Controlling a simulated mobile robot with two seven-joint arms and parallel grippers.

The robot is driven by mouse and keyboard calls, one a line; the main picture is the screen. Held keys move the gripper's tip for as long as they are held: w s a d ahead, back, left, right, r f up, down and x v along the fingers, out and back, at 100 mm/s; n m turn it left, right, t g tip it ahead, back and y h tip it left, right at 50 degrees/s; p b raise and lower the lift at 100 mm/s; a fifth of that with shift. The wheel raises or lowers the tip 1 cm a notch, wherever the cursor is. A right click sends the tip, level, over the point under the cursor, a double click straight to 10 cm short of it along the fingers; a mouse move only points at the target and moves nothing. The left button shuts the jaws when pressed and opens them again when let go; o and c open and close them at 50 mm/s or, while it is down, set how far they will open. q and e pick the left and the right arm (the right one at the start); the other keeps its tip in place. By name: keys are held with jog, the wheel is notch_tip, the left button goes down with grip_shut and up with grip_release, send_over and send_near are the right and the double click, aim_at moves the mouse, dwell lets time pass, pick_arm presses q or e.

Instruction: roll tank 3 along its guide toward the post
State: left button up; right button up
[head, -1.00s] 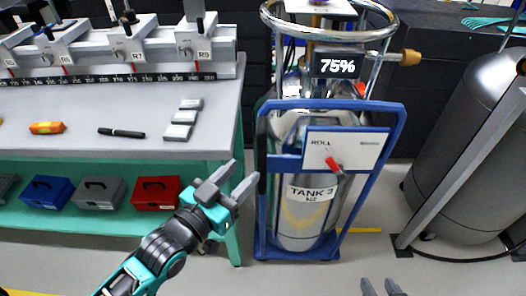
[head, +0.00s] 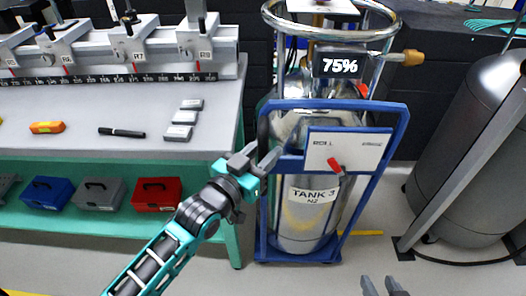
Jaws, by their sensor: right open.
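Tank 3 (head: 307,215) is a silver cylinder labelled "TANK 3 N2", upright in a blue wheeled frame (head: 345,104) with a "ROLL" panel (head: 347,147) and a red-tipped lever. A display above it reads 75%. My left gripper (head: 264,151) is open at the frame's left upright, its fingers appearing on either side of the bar; I cannot tell whether they touch it. My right gripper (head: 382,287) is open and empty at the bottom edge, low in front of the frame. A grey slanted post (head: 465,165) with a floor plate stands right of the tank. The guide is not clearly visible.
A bench (head: 75,133) with a marker and small blocks stands left, with toolboxes (head: 157,194) on its lower shelf. A large grey cylinder (head: 437,185) stands behind the post. A yellow floor strip (head: 366,233) and clear floor lie between tank and post.

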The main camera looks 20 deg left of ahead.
pick_arm(q)
grip_shut()
pick_arm(e)
jog(key=shift+s+d+f, duration=0.1)
jog(key=shift+s+f, duration=0.1)
jog(key=shift+s, duration=0.05)
jog(key=shift+d, duration=0.1)
pick_arm(q)
jog(key=shift+d, duration=0.15)
pick_arm(e)
jog(key=shift+s, duration=0.15)
